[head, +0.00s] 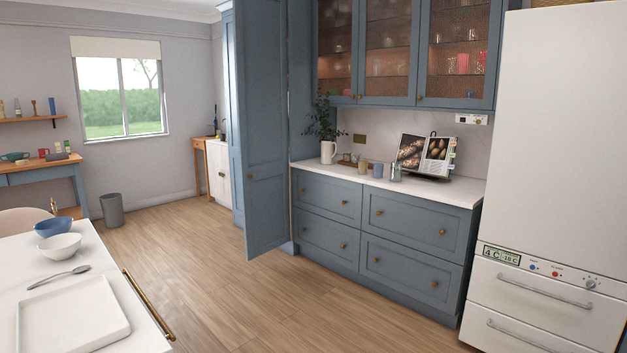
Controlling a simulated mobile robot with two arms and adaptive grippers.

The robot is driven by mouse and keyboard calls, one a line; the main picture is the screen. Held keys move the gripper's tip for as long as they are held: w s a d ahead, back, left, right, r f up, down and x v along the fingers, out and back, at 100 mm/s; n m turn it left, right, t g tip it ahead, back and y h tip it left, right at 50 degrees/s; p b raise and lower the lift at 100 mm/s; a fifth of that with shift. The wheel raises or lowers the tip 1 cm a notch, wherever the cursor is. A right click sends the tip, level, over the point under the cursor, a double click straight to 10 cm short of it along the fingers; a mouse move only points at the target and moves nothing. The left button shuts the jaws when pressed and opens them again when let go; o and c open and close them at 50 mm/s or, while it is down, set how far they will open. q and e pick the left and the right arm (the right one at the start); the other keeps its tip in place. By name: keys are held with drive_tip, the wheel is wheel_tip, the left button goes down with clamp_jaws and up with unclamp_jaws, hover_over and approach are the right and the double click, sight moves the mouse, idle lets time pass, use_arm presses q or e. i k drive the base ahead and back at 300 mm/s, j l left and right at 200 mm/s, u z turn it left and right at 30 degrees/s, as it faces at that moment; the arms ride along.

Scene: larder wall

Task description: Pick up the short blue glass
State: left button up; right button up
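I cannot clearly pick out a short blue glass. Behind the right glass door (459,40) of the blue wall cabinet, a red glass (463,63) stands on a shelf. Clear glassware (385,68) shows dimly behind the middle door. A small blue-grey cup (378,170) stands on the white counter; I cannot tell if it is glass. Neither of my grippers is in view.
The counter (440,189) also holds a yellowish cup (363,166), an open cookbook (427,154) and a white jug (328,152). A tall blue door (262,130) stands open at left. A white fridge (560,150) stands right, a table (110,275) left. The wooden floor between is clear.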

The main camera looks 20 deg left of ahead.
sight(378, 167)
drive_tip(key=u, duration=2.15)
drive_tip(key=z, duration=1.75)
drive_tip(key=i+z, duration=0.15)
drive_tip(key=i, duration=0.65)
drive_tip(key=i+j+z, duration=0.1)
drive_tip(key=i, duration=0.65)
